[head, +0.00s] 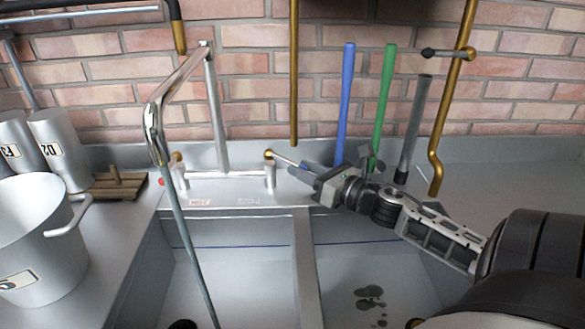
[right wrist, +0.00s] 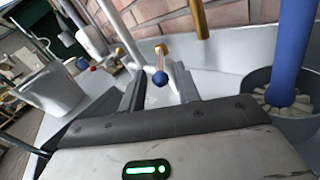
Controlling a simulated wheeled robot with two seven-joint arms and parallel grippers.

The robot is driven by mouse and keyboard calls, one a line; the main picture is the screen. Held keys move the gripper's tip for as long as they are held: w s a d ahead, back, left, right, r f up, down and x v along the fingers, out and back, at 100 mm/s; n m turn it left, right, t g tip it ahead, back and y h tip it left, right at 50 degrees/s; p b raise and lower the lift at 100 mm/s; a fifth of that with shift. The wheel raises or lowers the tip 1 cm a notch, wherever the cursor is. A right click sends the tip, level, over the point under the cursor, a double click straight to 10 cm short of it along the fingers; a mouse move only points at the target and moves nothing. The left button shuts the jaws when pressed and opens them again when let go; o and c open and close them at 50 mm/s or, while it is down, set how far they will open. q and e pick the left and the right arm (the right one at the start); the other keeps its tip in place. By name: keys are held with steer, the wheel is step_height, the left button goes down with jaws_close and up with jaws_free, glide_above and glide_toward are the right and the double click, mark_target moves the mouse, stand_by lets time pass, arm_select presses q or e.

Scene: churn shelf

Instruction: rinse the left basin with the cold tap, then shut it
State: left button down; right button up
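The cold tap (head: 288,159) has a lever with a blue ball end, right of the faucet post. The lever points right, towards my right gripper (head: 307,170). In the right wrist view the blue ball (right wrist: 160,78) sits between the open fingers, with gaps on both sides. The chrome spout (head: 154,130) hangs over the left basin (head: 178,285). A thin grey-blue stream (head: 188,245), apparently water, runs from it into the left basin. The hot tap (head: 178,172) has a red mark. My left gripper is not in view.
The right basin (head: 345,285) shows dark spots. Blue (head: 345,100), green (head: 384,100) and grey handles stand behind my right gripper. Brass pipes (head: 294,70) hang close by. A metal pot (head: 35,245), canisters (head: 50,140) and a wooden rack (head: 115,188) stand at left.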

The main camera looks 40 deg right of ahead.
mark_target(285, 161)
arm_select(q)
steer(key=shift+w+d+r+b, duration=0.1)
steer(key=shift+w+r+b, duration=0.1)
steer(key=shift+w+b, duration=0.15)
arm_select(e)
steer(key=shift+w+a, duration=0.15)
steer(key=shift+w, duration=0.85)
steer(key=shift+w+a, duration=0.1)
steer(key=shift+w, duration=0.85)
jaws_close()
